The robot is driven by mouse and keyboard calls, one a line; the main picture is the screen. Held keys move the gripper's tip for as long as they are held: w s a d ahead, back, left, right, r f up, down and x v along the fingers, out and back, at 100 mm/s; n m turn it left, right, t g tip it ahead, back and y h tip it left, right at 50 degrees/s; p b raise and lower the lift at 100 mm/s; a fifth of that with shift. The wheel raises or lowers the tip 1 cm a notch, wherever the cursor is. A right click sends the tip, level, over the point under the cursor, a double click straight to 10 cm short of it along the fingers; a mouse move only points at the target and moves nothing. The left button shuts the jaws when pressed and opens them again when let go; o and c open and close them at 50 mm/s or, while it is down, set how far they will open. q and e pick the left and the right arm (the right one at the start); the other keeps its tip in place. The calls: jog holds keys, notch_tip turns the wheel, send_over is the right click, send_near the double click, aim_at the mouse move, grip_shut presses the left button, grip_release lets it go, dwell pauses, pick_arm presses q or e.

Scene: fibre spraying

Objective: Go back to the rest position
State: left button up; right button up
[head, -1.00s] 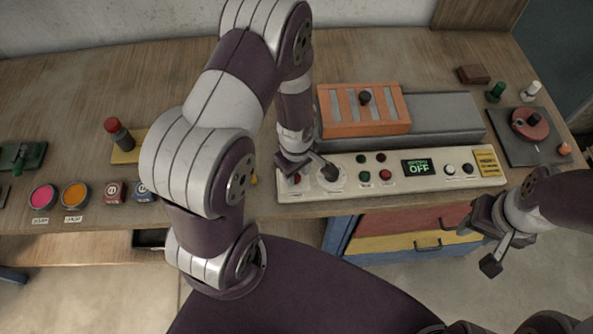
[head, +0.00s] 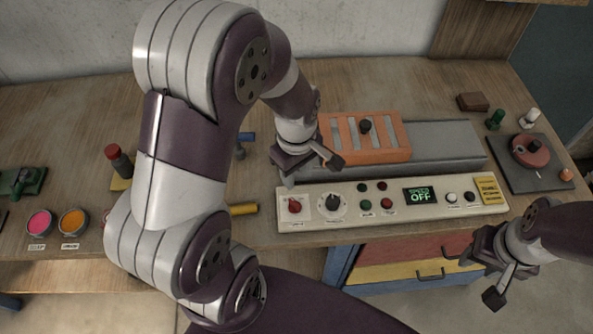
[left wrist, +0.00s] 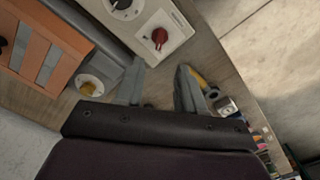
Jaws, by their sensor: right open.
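My left gripper (head: 311,172) is raised above the back edge of the pale control panel (head: 345,191), in front of the orange slatted block. In the left wrist view its two fingers (left wrist: 161,84) are apart with nothing between them. The panel's red knob (head: 295,206) and black dial (head: 334,204) are clear of the fingers; the red knob also shows in the left wrist view (left wrist: 159,36). The panel's display (head: 420,196) reads OFF. My right gripper (head: 484,276) is open and empty, in front of the bench at the right.
The orange slatted block (head: 385,150) sits on a grey machine (head: 440,145) behind the panel. A grey plate (head: 510,175) with a red round part is at the right. Pink (head: 40,222) and orange (head: 73,221) pots stand at the left front. Coloured drawers (head: 400,271) are below.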

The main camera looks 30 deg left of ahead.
dwell(0.4)
pick_arm(q)
jog(key=s+r+m, duration=0.1)
jog(key=m, duration=0.3)
jog(key=s+d+r+m+t, duration=0.1)
jog(key=m, duration=0.4)
jog(key=s+d+r+m, duration=0.1)
jog(key=s+m, duration=0.1)
jog(key=m, duration=0.2)
jog(key=shift+r+m, duration=0.15)
jog(key=shift+m, duration=0.15)
dwell(1.1)
